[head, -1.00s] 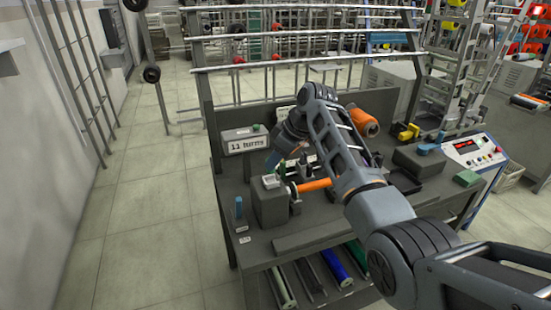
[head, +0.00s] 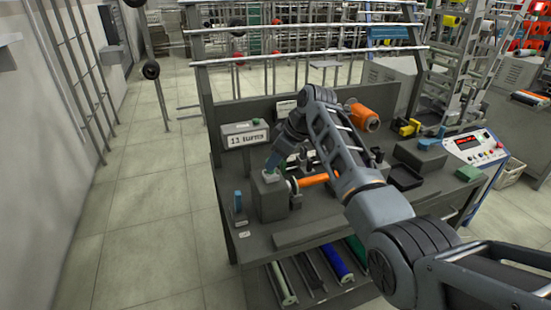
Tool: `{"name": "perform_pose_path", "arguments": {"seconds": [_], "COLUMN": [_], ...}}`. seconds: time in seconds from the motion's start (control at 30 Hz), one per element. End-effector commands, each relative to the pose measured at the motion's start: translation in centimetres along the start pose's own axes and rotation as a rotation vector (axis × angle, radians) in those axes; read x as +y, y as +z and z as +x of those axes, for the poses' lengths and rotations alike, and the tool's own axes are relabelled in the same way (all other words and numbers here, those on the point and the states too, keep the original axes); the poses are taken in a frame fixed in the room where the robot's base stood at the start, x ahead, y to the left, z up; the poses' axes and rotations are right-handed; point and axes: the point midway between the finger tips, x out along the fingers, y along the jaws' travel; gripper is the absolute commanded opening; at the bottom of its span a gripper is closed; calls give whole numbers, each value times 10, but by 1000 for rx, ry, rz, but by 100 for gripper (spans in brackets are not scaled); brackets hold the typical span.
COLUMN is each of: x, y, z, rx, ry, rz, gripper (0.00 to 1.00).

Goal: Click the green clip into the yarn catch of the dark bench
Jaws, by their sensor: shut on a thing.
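The dark bench (head: 310,233) stands in the middle of the head view. A dark box-shaped block (head: 271,202) stands at its front left. My gripper (head: 271,169) is over the top of this block and shut. A small green piece, seemingly the green clip (head: 270,175), shows at its fingertips, right at the block's top. The view is too small to tell whether the clip sits in a catch or just touches the block. The yarn catch cannot be made out, and my arm covers part of the bench behind.
An orange bobbin (head: 313,180) lies right of the block. A blue item (head: 238,203) stands left of it. A turns sign (head: 246,136), an orange spool (head: 364,116), a dark tray (head: 405,177) and a green block (head: 468,173) are also on the bench.

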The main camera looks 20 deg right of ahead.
Motion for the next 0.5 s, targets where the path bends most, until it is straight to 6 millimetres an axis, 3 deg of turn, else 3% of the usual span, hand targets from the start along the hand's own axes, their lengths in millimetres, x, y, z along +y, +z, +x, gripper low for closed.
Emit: {"name": "perform_pose_path", "arguments": {"seconds": [0.5], "x": [0], "y": [7], "z": [13], "rx": [0], "ry": [0], "rz": [0], "gripper": [0]}}
